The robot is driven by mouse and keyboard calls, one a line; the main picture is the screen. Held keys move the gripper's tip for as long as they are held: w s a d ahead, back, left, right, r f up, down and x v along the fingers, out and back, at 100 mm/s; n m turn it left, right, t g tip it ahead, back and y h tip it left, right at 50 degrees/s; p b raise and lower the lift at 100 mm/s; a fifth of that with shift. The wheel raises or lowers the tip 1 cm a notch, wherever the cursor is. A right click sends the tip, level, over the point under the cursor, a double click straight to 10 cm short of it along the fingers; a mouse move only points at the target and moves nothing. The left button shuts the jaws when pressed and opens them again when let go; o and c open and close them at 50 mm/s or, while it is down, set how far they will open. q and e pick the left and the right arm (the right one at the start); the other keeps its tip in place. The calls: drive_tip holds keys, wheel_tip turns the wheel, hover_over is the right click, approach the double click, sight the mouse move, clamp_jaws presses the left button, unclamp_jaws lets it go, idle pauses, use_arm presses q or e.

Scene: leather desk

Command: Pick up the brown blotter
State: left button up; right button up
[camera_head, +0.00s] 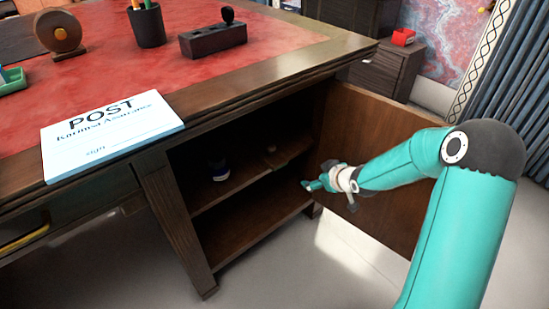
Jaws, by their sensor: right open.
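A small brown knobbed thing (271,150), which may be the brown blotter, sits on the shelf inside the open desk cabinet. It is in shade and its shape is hard to make out. My right gripper (311,184) is at the cabinet's opening, by the open door, to the right of and a little below that thing. It is open, apart from the thing, and nothing shows between its fingers. My left gripper is not in view.
A small bottle (219,172) stands on the same shelf. The open cabinet door (365,135) is behind my right arm.

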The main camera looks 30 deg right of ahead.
sight(272, 146)
drive_tip(key=w+a+r+g+y+p, duration=0.2)
drive_tip(key=a+r+g+p, duration=0.15)
drive_tip(key=a+r, duration=0.2)
drive_tip(key=w, duration=0.2)
drive_tip(key=w+a+b, duration=0.1)
drive_tip(key=w, duration=0.2)
drive_tip(key=w+f+b, duration=0.1)
drive_tip(key=w, duration=0.2)
drive_tip(key=shift+a, duration=0.25)
drive_tip(key=shift+w+a+b, duration=0.15)
drive_tip(key=shift+w+b, duration=0.2)
drive_tip(key=shift+w, duration=0.5)
drive_tip(key=shift+w+a, duration=0.1)
drive_tip(key=shift+w, duration=0.95)
drive_tip(key=shift+b+x, duration=0.7)
drive_tip(key=shift+x, duration=0.8)
